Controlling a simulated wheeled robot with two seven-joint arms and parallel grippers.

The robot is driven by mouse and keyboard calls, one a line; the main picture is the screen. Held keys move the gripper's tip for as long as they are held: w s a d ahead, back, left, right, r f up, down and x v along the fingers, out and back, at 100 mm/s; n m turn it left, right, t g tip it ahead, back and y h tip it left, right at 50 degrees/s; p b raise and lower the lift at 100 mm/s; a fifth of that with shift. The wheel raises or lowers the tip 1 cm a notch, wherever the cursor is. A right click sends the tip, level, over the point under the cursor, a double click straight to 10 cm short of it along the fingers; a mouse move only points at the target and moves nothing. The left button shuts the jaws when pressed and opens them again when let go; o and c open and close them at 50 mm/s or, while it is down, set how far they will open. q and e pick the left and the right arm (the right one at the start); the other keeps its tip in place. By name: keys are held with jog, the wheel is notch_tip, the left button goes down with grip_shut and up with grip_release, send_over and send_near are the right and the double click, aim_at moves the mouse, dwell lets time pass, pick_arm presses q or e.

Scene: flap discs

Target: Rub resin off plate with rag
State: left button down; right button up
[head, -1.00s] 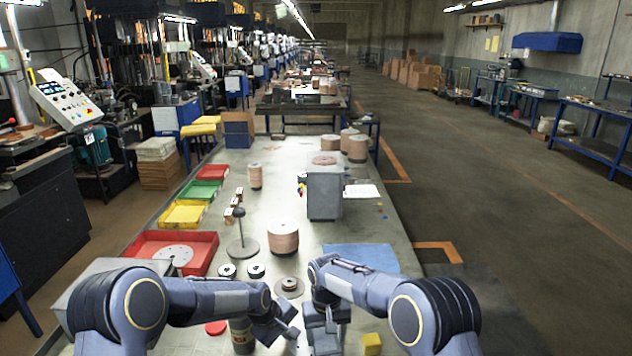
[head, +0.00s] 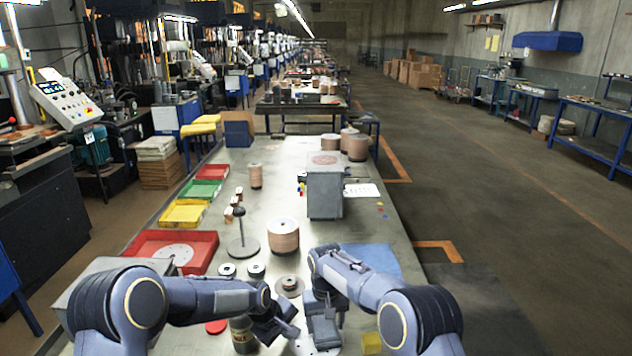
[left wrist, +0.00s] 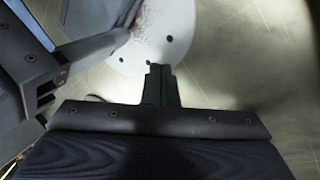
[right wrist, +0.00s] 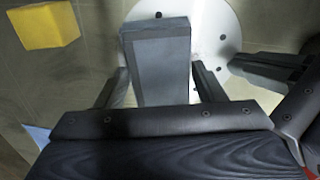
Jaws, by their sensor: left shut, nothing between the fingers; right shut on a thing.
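The plate (head: 301,343) is a pale round disc with small holes, lying on the bench and partly covered by my grippers. In the left wrist view the plate (left wrist: 175,35) carries a brownish, speckled resin patch (left wrist: 146,16). My right gripper (head: 322,312) is shut on a grey-blue rectangular pad, apparently the folded rag (right wrist: 158,68), held over the plate. Whether the rag touches the plate is hard to tell. My left gripper (left wrist: 160,75) is shut and empty, its fingertips at the plate's rim. Part of the resin may be hidden under the rag.
A yellow block (right wrist: 45,25) lies to the right of the plate in the head view. A dark labelled can (head: 243,335) and a red disc (head: 216,326) are at left. Spools and a blue mat (head: 370,260) lie beyond; coloured trays (head: 150,247) line the left edge.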

aim_at(326, 340)
jog(key=shift+w+f, duration=0.15)
jog(key=shift+w, duration=1.1)
jog(key=shift+s+d, duration=0.1)
jog(key=shift+s, duration=3.5)
jog(key=shift+w, duration=3.6)
jog(key=shift+s, duration=3.6)
jog(key=shift+w, duration=3.65)
jog(key=shift+r, duration=0.2)
jog(key=shift+r, duration=3.5)
